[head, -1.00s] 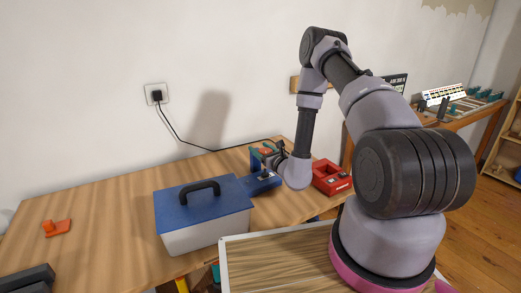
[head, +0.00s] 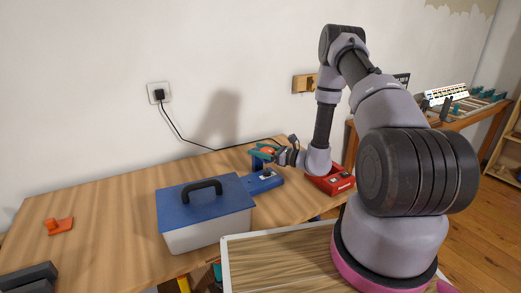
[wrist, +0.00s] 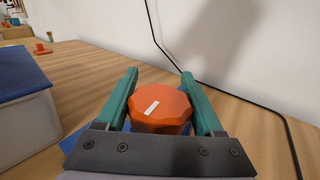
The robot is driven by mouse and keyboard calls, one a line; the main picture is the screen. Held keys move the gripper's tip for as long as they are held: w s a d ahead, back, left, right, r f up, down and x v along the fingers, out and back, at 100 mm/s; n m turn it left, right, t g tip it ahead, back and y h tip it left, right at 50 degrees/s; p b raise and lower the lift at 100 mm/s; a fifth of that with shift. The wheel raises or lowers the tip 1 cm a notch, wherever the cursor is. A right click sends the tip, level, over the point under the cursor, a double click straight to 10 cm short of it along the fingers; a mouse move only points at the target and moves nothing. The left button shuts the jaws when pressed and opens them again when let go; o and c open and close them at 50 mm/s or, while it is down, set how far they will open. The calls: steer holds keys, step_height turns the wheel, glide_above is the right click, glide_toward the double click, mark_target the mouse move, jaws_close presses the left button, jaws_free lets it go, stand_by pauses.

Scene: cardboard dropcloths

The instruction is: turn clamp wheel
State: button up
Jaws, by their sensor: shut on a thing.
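The orange scalloped clamp wheel (wrist: 160,106), with a white mark on its top, sits between the two teal fingers in the wrist view. My gripper (wrist: 160,88) is shut on the wheel, one finger on each side. In the head view the wheel (head: 267,150) is small and partly covered by the fingers of my gripper (head: 264,152). The blue clamp body (head: 265,184) stands below it on the wooden table. In the wrist view the wheel and my gripper hide most of the blue body.
A grey toolbox with a blue lid (head: 204,203) stands just left of the clamp. A red box (head: 331,180) is close on the right. A black cable (head: 185,143) runs from the wall socket (head: 159,93) behind the clamp. An orange object (head: 60,226) lies far left.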

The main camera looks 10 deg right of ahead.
steer(key=shift+s+n+g, duration=0.7)
steer(key=shift+n+g, duration=1.85)
steer(key=shift+g, duration=1.2)
steer(key=shift+s+n+g, duration=0.75)
steer(key=shift+n+g, duration=1.85)
steer(key=shift+g, duration=1.1)
steer(key=shift+s+n+g, duration=0.7)
steer(key=shift+n+g, duration=1.85)
steer(key=shift+g, duration=1.2)
steer(key=o, duration=1.4)
steer(key=shift+c, duration=0.2)
steer(key=shift+h, duration=0.3)
steer(key=shift+d, duration=0.1)
steer(key=v, duration=1)
steer(key=shift+w+d, duration=0.25)
steer(key=shift+w, duration=0.05)
